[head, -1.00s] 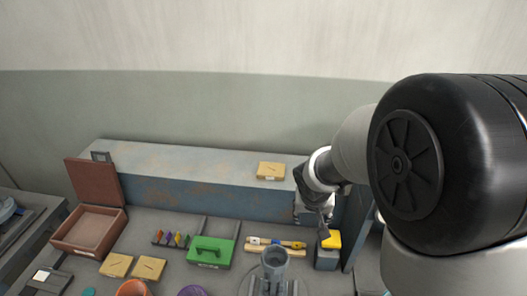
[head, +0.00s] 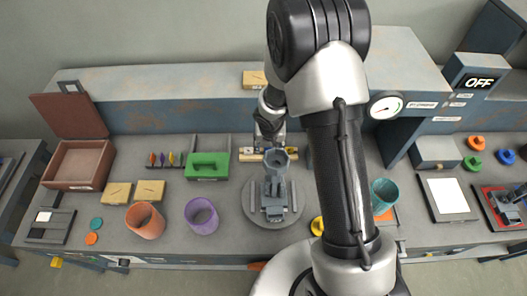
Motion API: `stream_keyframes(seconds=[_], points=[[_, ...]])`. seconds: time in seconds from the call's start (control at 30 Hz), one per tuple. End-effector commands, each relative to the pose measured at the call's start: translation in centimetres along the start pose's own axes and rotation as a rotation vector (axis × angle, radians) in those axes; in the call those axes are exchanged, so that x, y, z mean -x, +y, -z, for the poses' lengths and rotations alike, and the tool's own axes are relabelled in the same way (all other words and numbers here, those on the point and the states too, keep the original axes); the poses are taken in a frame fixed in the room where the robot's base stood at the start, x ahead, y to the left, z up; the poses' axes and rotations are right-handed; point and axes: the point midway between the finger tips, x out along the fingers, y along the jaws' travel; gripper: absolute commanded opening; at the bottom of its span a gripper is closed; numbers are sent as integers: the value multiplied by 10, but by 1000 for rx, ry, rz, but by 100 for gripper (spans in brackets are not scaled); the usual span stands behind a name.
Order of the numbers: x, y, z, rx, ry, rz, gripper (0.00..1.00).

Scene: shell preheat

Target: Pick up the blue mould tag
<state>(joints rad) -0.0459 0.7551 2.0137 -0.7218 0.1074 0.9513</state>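No piece is clearly marked as the blue mould tag in the head view. A blue disc with a raised grip (head: 506,156) lies at the far right, beside an orange disc (head: 475,142) and a green disc (head: 472,162). Several small coloured upright pieces (head: 161,159) stand in a rack at the left, too small to tell a blue one for sure. My gripper (head: 270,138) is above the back of the bench, near the wooden strip behind the grey cup. It is far left of the blue disc. Its fingers are small and partly hidden, so their opening cannot be told.
A grey cup (head: 277,162) stands on a round fixture (head: 262,217) at the middle. A green case (head: 208,165), an orange cup (head: 145,220) and a purple cup (head: 201,215) stand left of it. A teal cup (head: 383,192) and a white panel (head: 447,198) are at the right.

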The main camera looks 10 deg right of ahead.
Motion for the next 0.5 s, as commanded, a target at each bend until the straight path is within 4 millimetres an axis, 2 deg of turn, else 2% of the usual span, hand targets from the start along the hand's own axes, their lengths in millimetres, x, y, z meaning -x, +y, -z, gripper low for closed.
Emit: stream_keyframes(seconds=[0.4, 0.5], points=[[-58, -2, 4, 1, -1, 0, 52], [-64, -2, 5, 1, 0, 0, 52]])
